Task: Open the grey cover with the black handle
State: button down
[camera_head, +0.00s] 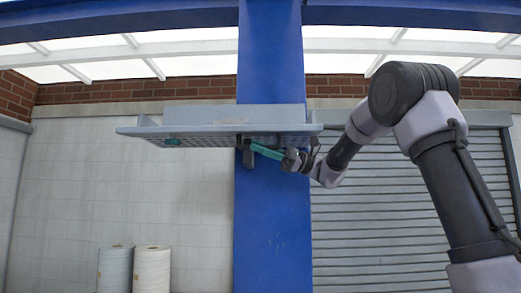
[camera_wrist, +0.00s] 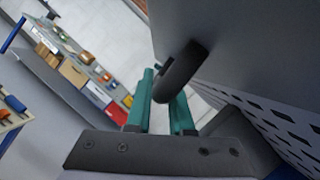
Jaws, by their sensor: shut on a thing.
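The grey cover (camera_head: 205,131) stands out from the blue column about level, with its underside partly visible in the head view. Perforated panel shows along its lower face. Its black handle (camera_head: 247,158) hangs below the cover in front of the column. My gripper (camera_head: 256,149), with teal fingers, reaches in from the right and is shut on the handle. In the wrist view, the dark rounded handle (camera_wrist: 181,70) sits between the teal fingers of my gripper (camera_wrist: 166,88). The grey cover (camera_wrist: 245,40) fills the right side there, close to the fingers.
The blue column (camera_head: 272,230) stands directly behind the handle. Two white rolls (camera_head: 152,270) stand low at the left. A slatted grey shutter (camera_head: 365,235) is at the right. The wrist view shows shelves (camera_wrist: 75,50) with several boxes, well away from the fingers.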

aim_at(279, 148)
jog(key=shift+s+r+m+t+y, duration=0.2)
jog(key=shift+s+r+m+t, duration=0.1)
jog(key=shift+m, duration=0.45)
jog(key=shift+s+r+m+t+y, duration=0.2)
jog(key=shift+r+m+t, duration=0.1)
jog(key=shift+m, duration=0.4)
jog(key=shift+s+r+m+t+y, duration=0.2)
jog(key=shift+s+r+m+t, duration=0.1)
jog(key=shift+m, duration=0.45)
jog(key=c, duration=0.8)
grip_release()
jog(key=v, duration=1.1)
jog(key=shift+a, duration=0.1)
